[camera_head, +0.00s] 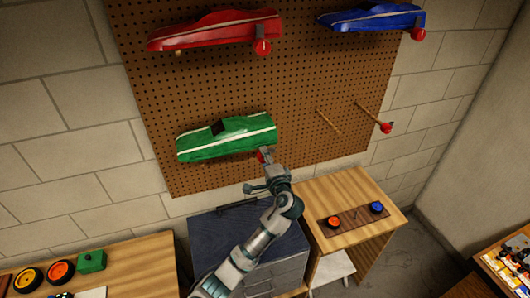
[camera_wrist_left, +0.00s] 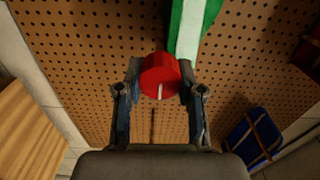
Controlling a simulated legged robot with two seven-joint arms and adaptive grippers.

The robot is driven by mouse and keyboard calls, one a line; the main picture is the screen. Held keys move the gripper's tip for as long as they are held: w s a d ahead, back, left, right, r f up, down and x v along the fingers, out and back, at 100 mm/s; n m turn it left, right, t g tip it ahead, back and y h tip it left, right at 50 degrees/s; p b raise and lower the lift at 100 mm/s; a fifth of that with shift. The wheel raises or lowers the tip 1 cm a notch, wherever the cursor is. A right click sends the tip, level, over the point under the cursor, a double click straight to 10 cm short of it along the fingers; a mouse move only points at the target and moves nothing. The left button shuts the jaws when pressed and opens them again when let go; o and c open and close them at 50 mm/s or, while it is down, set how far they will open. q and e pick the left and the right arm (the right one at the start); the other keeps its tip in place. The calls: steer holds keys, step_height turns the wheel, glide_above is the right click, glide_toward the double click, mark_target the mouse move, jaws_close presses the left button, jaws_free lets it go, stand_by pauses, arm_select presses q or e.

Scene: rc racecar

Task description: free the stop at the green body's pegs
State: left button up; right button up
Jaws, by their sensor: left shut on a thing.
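The green car body (camera_head: 228,139) hangs on the pegboard, tilted slightly up to the right; its green and white end also shows at the top of the left wrist view (camera_wrist_left: 192,25). The red round stop (camera_head: 261,157) is at the body's lower right. My left gripper (camera_head: 268,165) is at this stop. In the left wrist view the red stop (camera_wrist_left: 160,74) sits between the two fingers of my left gripper (camera_wrist_left: 160,84), which are shut on it. The peg behind the stop is mostly hidden. My right gripper is not in view.
A red body (camera_head: 215,29) and a blue body (camera_head: 373,18) hang above on the pegboard (camera_head: 310,80). Bare pegs, one with a red stop (camera_head: 386,127), stick out at right. A dark cabinet (camera_head: 225,225) and a wooden table (camera_head: 345,185) stand below.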

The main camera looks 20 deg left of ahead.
arm_select(q)
steer(key=shift+f+m, duration=0.3)
stand_by(0.4)
steer(key=o, duration=1.1)
steer(key=shift+o, duration=0.3)
steer(key=shift+w, duration=0.2)
steer(key=shift+r, duration=0.1)
steer(key=shift+s+d, duration=0.15)
steer(key=shift+s, duration=0.15)
steer(key=v, duration=1.1)
steer(key=shift+d, duration=0.2)
